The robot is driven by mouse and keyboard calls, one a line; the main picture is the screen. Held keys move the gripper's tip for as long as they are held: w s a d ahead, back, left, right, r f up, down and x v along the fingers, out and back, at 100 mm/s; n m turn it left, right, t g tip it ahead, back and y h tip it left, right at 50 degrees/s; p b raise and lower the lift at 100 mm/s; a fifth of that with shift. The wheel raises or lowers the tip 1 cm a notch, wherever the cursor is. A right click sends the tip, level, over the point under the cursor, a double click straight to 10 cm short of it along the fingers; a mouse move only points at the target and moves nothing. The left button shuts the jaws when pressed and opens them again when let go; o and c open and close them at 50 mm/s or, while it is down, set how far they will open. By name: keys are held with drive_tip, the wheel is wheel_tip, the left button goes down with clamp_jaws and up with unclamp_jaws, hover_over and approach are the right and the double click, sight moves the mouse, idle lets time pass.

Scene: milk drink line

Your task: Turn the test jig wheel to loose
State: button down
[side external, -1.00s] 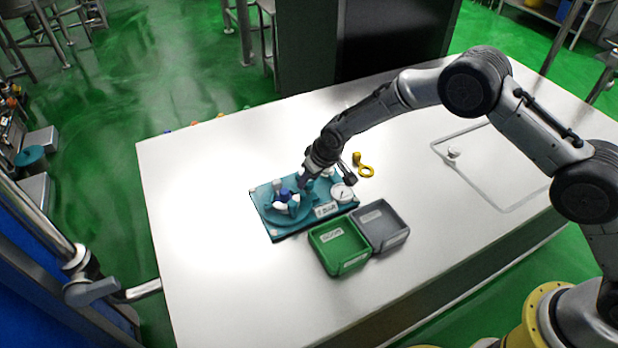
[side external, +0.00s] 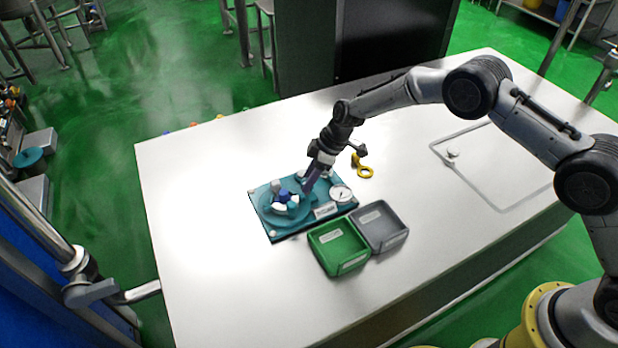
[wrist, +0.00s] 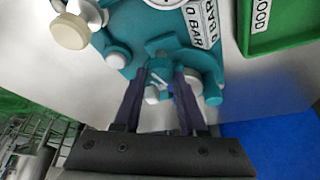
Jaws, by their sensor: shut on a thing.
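The test jig is a teal plate (side external: 325,211) on the white table, with a round teal wheel mount at its left and a white dial gauge (side external: 341,194) at its right. The wheel (side external: 279,210) has a blue top and white and teal parts around it. My gripper (side external: 304,192) reaches down at a tilt to the right side of the wheel. In the wrist view its purple fingers (wrist: 160,74) are closed around a teal piece of the wheel (wrist: 159,65). The wheel's exact setting cannot be read.
A green tray (side external: 325,236) and a grey tray (side external: 397,239) stand at the jig's front right. The table's left side is clear. A label is partly readable on the jig in the wrist view.

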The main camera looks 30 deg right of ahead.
drive_tip(key=shift+d+n+g, duration=0.1)
drive_tip(key=shift+n+g, duration=0.4)
drive_tip(key=shift+n, duration=0.9)
drive_tip(key=shift+c, duration=2.3)
unclamp_jaws()
drive_tip(key=shift+w, duration=0.1)
drive_tip(key=v, duration=1.3)
drive_tip(key=shift+d+r, duration=0.35)
